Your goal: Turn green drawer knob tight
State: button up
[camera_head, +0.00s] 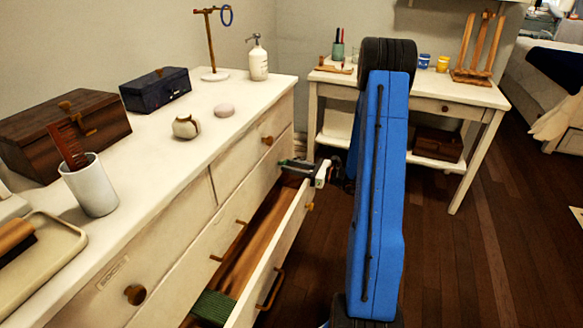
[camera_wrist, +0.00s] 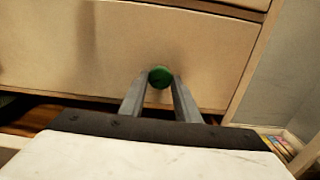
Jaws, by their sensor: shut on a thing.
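The green drawer knob (camera_wrist: 160,76) is round and sits on a pale drawer front (camera_wrist: 120,45) in the wrist view. My gripper (camera_wrist: 161,82) has one finger on each side of the knob and is shut on it. In the head view my gripper (camera_head: 294,166) reaches left to the dresser's front, above the pulled-out drawer (camera_head: 285,245). The knob is mostly hidden there by the fingers. The wrist view does not show whether the knob is tight.
The open drawer juts out below my gripper, with a green woven thing (camera_head: 213,307) inside. The white dresser top (camera_head: 160,165) holds boxes, a cup and a bottle. A white side table (camera_head: 440,93) stands behind my arm. Wooden floor is clear at the right.

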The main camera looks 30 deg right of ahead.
jog(key=shift+r+m, duration=0.15)
jog(key=shift+m, duration=11.35)
jog(key=o, duration=1)
jog(key=shift+o, duration=0.2)
jog(key=shift+s, duration=0.15)
jog(key=v, duration=1.7)
